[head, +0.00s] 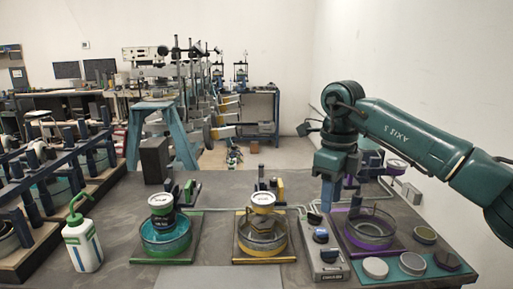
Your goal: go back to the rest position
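My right arm reaches in from the right, dark teal, and bends down at its wrist. My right gripper (327,200) points down in front of the station with the purple ring, above the back of a small grey control box (325,262). Its fingers are small and seen nearly edge-on, so I cannot tell whether they are open or shut. I see nothing clearly held in it. Part of the purple station is hidden behind the gripper and wrist. My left gripper is not in view.
A workbench (212,213) carries a teal-ring station (165,240), a yellow-ring station (262,238) and a purple-ring station (370,232). A white bottle with a green top (82,240) stands at left. Round lids lie on a green mat (400,276) at front right.

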